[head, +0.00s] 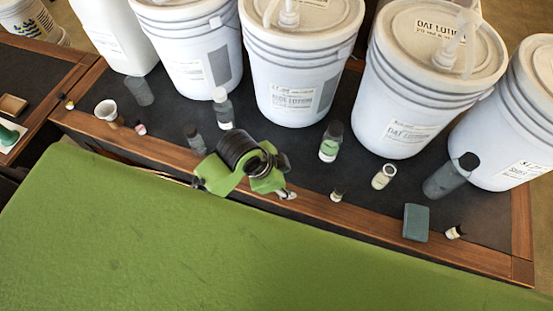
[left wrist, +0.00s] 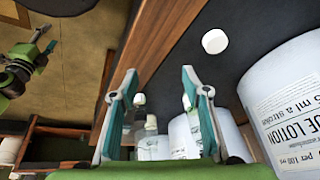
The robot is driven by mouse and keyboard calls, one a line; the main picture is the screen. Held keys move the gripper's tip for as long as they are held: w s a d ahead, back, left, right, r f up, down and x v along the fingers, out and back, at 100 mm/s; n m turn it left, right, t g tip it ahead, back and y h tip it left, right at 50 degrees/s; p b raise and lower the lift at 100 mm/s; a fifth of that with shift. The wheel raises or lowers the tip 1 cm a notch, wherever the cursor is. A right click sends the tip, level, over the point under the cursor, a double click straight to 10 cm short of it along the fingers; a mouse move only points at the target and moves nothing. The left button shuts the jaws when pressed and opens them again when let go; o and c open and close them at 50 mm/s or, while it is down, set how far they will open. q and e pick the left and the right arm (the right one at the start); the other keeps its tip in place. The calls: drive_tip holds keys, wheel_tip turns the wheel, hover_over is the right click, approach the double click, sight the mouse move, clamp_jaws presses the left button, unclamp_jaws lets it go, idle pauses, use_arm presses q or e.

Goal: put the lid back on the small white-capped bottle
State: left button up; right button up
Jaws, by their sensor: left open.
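In the head view, a small grey bottle with a white cap (head: 222,108) stands on the dark mat in front of the buckets. A small pale round piece (head: 383,176) sits farther right; I cannot tell whether it is a lid or a jar. In the left wrist view, a white round disc like a lid (left wrist: 215,41) shows on the dark surface. My left gripper (head: 284,179) is over the front wooden edge, apart from both. Its fingers (left wrist: 158,85) are spread and empty, with small pale bottles beyond them. My right gripper (left wrist: 40,42) shows partly at the left.
Large white lotion buckets (head: 290,90) line the back of the mat. A green-labelled bottle (head: 330,142), a dark bottle (head: 450,176) and a teal block (head: 416,222) stand on the right. Small bottles dot the front edge (head: 380,228). A white cup (head: 106,110) is at left.

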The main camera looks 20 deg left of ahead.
use_arm(q)
drive_tip(key=w+d+r+m+g, duration=0.2)
drive_tip(key=w+d+r+m, duration=0.15)
drive_tip(key=m, duration=0.55)
drive_tip(key=w+a+r+m+g+y, duration=0.1)
drive_tip(key=w+a+r+m+y, duration=0.2)
drive_tip(key=a+r+m, duration=0.3)
drive_tip(key=a+m, duration=0.2)
drive_tip(key=m, duration=0.2)
drive_tip(key=shift+w+a, duration=0.2)
drive_tip(key=shift+w, duration=0.2)
use_arm(e)
drive_tip(key=shift+a, duration=0.35)
drive_tip(key=shift+d, duration=0.15)
use_arm(q)
wheel_tip(320, 180, down, 9)
drive_tip(key=shift+r+p, duration=0.1)
drive_tip(key=shift+p, duration=0.35)
use_arm(e)
drive_tip(key=shift+w+r, duration=0.1)
drive_tip(key=shift+r, duration=0.35)
drive_tip(key=shift+r, duration=0.1)
